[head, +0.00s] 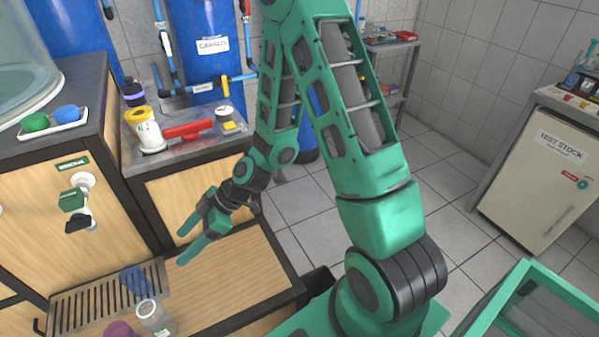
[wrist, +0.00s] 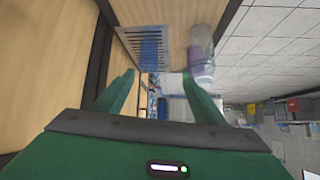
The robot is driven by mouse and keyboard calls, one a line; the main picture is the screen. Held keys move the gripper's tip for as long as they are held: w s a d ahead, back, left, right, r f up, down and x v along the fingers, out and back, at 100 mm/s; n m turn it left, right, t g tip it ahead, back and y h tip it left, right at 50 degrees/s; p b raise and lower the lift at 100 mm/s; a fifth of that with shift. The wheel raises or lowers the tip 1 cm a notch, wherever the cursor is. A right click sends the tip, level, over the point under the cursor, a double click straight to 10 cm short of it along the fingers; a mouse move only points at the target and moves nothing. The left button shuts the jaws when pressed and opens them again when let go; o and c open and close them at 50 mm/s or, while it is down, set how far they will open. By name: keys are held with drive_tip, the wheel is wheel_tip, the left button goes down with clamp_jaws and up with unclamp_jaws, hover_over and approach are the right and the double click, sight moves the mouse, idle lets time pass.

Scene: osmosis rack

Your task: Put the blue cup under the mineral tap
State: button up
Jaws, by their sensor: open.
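The blue cup (head: 137,281) stands at the right end of the slotted metal drip grate (head: 80,310); it also shows in the wrist view (wrist: 150,50). A green and black tap (head: 74,202) sticks out of the wooden front at left, under a green label (head: 72,163) too small to read surely. The cup is below and to the right of the tap in the head view. My gripper (head: 181,247) is open and empty, above and to the right of the cup. In the wrist view, my fingers (wrist: 155,95) are spread and the cup lies beyond them.
A clear glass vessel (head: 154,317) and a purple cup (head: 121,330) stand close to the blue cup. A tray (head: 72,123) with a green and a blue item sits on the counter above. The wooden shelf right of the grate is clear.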

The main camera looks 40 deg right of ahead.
drive_tip(key=s+d+r+m+h, duration=0.2)
drive_tip(key=d+r+m, duration=0.1)
drive_tip(key=d, duration=0.5)
drive_tip(key=s+d+r+m+h, duration=0.2)
drive_tip(key=d+r+h, duration=0.1)
drive_tip(key=d, duration=0.4)
drive_tip(key=s+d+r+m+h, duration=0.2)
drive_tip(key=d+r+m, duration=0.1)
drive_tip(key=d, duration=0.5)
drive_tip(key=s+d+r+m+g+h, duration=0.1)
drive_tip(key=s+d+r+m, duration=0.4)
drive_tip(key=s, duration=0.4)
drive_tip(key=s+d+r+m+g+h, duration=0.1)
drive_tip(key=s+d+r+m, duration=0.5)
drive_tip(key=s, duration=0.3)
drive_tip(key=shift+d+m+g, duration=0.3)
drive_tip(key=shift+d+m, duration=0.4)
